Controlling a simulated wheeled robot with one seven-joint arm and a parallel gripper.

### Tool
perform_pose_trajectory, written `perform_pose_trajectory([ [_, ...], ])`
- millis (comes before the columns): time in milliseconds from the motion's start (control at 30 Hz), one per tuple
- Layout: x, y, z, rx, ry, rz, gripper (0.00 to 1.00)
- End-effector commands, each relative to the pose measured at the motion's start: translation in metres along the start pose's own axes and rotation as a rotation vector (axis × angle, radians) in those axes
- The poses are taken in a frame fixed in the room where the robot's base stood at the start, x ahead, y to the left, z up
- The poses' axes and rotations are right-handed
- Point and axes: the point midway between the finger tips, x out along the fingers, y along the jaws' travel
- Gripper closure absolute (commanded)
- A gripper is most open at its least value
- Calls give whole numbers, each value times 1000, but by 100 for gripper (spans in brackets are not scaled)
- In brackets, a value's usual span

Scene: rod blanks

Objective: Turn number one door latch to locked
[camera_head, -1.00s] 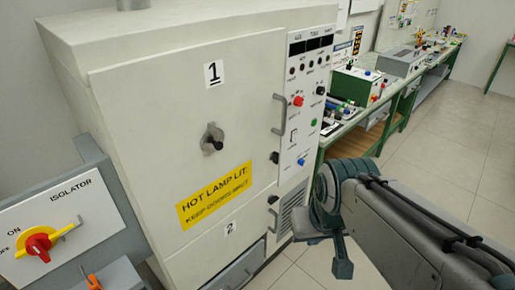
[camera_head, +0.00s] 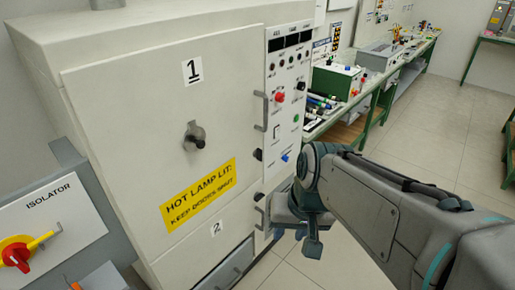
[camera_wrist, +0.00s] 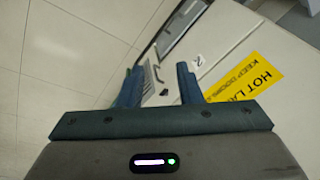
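The number one door (camera_head: 120,110) is the large upper cream door of a cabinet, marked with a "1" label (camera_head: 192,71). It looks shut. A round metal plate with a black knob (camera_head: 198,142) sits mid-door. A small black latch-like knob (camera_head: 257,155) is at the door's right edge, below a bar handle; its setting is too small to read. My gripper (camera_head: 292,238) is low, in front of the cabinet's lower right side, below that knob. In the wrist view my gripper (camera_wrist: 159,68) has its two fingers apart with nothing held.
The lower door has a "2" label (camera_head: 216,228) and another black knob (camera_head: 259,197). A control panel (camera_head: 288,100) stands right of the doors. A yellow hot lamp sign (camera_head: 200,194) is on the cabinet. An isolator box (camera_head: 60,215) is at left. Open floor (camera_head: 430,135) lies right.

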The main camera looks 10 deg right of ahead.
Motion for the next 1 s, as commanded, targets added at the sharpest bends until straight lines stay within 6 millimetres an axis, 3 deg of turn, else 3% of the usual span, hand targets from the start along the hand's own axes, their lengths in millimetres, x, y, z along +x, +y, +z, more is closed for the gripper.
perform_pose_trajectory([
  [33, 15, -5, -4, 90, -49, -50, 68],
  [267, 54, -38, -45, 559, -259, -327, 68],
  [400, 74, -49, -85, 840, -376, -504, 68],
  [533, 93, -48, -130, 1093, -473, -678, 68],
  [733, 126, -18, -208, 1463, -598, -969, 68],
  [900, 154, 31, -267, 1723, -665, -1226, 68],
  [1000, 167, 58, -290, 1823, -684, -1348, 68],
])
